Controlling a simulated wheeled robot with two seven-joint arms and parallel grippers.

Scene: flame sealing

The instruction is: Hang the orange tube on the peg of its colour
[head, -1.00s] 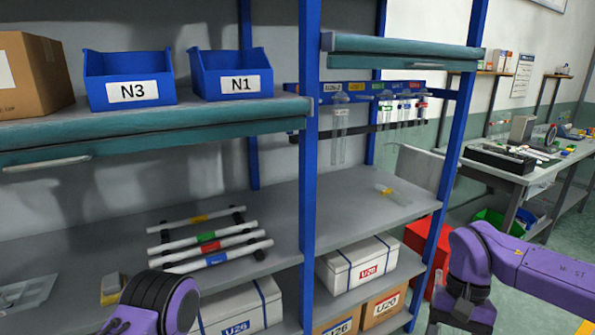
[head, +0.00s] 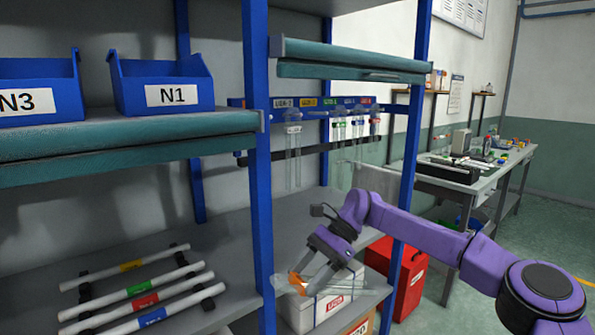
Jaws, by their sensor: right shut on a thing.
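My right gripper (head: 311,268) comes in from the right, low in front of the shelf, and is shut on the orange tube. The tube (head: 335,289) is clear with an orange band (head: 297,284) and lies roughly level between the fingers. The peg rail (head: 240,103) runs along the back of the right bay, above and behind the gripper, with coloured labels. An orange label (head: 307,103) is the second from the left, with no tube seen hanging below it. Individual pegs are too small to make out. My left gripper is out of view.
Clear tubes (head: 293,160) hang at the rail's left and right parts. A blue upright (head: 257,170) stands left of the gripper, another (head: 408,150) on the right. A teal-edged shelf (head: 350,70) overhangs the rail. A white box (head: 315,312) and red box (head: 410,280) sit low.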

